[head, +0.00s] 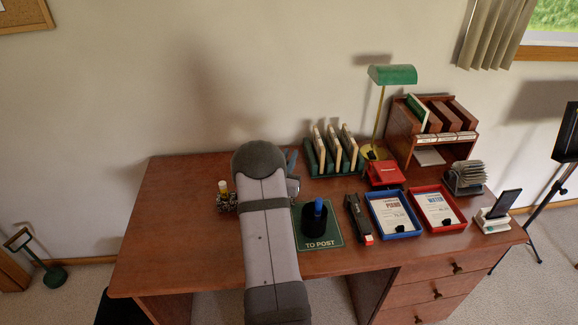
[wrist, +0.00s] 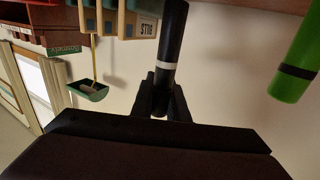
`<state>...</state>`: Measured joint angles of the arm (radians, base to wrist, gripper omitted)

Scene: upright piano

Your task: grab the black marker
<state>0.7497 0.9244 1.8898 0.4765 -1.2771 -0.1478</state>
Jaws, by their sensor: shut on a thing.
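The black marker (wrist: 172,45) is a black cylinder with a white band, seen in the wrist view, where the scene appears upside down. My gripper (wrist: 161,92) is shut on it, with one dark finger on each side near the white band. A green marker (wrist: 296,55) with a black band stands apart to the right in the wrist view. In the head view my arm covers the gripper and the black marker. Whether the marker touches anything else cannot be told.
On the desk (head: 170,225) are a dark mesh holder (head: 227,203), a green "TO POST" mat (head: 333,240) bearing a black cup (head: 315,223), a black stapler (head: 357,218), a blue tray (head: 378,227) and a red tray (head: 436,225). A green lamp (head: 393,75) stands behind. The desk's left side is clear.

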